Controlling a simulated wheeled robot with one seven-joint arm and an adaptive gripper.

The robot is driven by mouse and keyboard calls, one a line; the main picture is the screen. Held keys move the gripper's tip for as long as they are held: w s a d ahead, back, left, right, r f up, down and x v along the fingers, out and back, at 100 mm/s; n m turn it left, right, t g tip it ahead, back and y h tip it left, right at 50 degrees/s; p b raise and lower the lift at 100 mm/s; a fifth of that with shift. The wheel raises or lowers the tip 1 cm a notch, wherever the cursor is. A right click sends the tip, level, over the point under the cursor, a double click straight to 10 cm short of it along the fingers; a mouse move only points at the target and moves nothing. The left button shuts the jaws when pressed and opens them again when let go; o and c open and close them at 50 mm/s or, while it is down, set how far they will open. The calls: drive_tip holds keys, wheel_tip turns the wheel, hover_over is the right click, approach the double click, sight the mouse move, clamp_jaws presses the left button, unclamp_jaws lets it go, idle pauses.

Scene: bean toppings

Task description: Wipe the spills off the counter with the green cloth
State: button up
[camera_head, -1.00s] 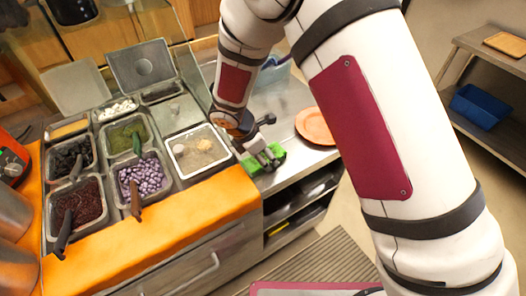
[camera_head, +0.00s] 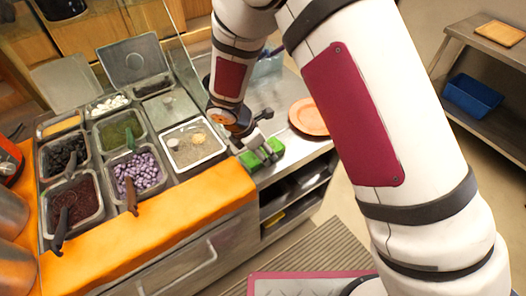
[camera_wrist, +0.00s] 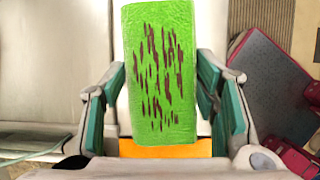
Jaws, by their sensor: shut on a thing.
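The green cloth (camera_head: 276,147) is in my gripper (camera_head: 264,152), low over the right part of the steel counter (camera_head: 281,98), near its front edge. In the wrist view the cloth (camera_wrist: 160,70) is a flat green block with several dark brown streaks on its face. It lies between the two fingers of my gripper (camera_wrist: 165,125), which are shut on it. I cannot tell whether the cloth touches the counter. I cannot make out any spill on the counter; my arm and gripper hide part of it.
A round orange plate (camera_head: 308,117) lies right of the cloth. A shallow tray (camera_head: 219,152) with pale contents is to its left. Several topping pans, such as one of purple beans (camera_head: 147,168), stand farther left behind an orange ledge (camera_head: 170,217). Open shelves (camera_head: 290,200) are below.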

drive_tip(key=shift+o, duration=0.5)
drive_tip(key=shift+w+a+b, duration=0.5)
drive_tip(key=shift+w+a, duration=0.05)
drive_tip(key=shift+w, duration=0.25)
drive_tip(key=shift+w+a+b, duration=0.5)
drive_tip(key=shift+w+a, duration=0.05)
drive_tip(key=shift+w, duration=0.2)
drive_tip(key=shift+a+r, duration=0.1)
drive_tip(key=shift+a, duration=0.1)
drive_tip(key=shift+a+r+p, duration=0.15)
drive_tip(key=shift+r+p, duration=0.45)
drive_tip(key=shift+r, duration=0.9)
drive_tip(key=shift+d+r+p, duration=0.2)
drive_tip(key=shift+r+p, duration=0.2)
drive_tip(key=shift+r, duration=0.8)
drive_tip(key=shift+d+r+p, duration=0.2)
drive_tip(key=shift+r+p, duration=0.2)
drive_tip(key=shift+r, duration=0.8)
